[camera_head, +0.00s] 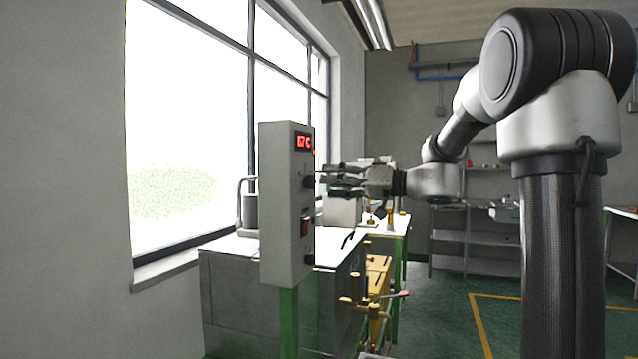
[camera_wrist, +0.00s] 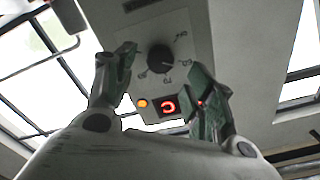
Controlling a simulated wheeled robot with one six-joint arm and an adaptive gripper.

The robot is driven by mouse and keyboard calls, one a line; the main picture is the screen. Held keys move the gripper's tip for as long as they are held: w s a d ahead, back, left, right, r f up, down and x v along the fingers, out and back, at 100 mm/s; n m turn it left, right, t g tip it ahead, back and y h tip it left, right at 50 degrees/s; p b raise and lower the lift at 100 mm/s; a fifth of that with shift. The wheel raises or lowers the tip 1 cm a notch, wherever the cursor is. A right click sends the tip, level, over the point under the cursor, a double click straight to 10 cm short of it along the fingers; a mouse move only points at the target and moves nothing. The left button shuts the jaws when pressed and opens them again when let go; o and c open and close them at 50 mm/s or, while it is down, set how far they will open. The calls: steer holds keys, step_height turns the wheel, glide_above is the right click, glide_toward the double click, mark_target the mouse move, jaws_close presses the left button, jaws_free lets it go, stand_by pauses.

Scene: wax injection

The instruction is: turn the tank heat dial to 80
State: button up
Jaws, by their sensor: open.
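The black round heat dial (camera_wrist: 160,58) sits on the face of a grey control box, with printed marks around it that are too small to read surely. It shows edge-on in the head view (camera_head: 308,181). The control box (camera_head: 280,210) carries a red lit display (camera_head: 303,142) above the dial; its digits are not clearly readable. My gripper (camera_head: 323,181) is open in front of the box face at dial height. In the wrist view its two fingers (camera_wrist: 163,68) stand apart on either side of the dial. Contact with the dial cannot be told.
An orange lamp (camera_wrist: 142,103) is lit beside the display. A red switch (camera_head: 305,227) and a lower black knob (camera_head: 309,259) are on the box below the dial. A white-topped bench and yellow fixture (camera_head: 378,275) stand behind. A window is at the left.

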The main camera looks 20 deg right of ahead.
mark_target(314, 182)
steer(key=shift+x, duration=2.1)
steer(key=c, duration=1)
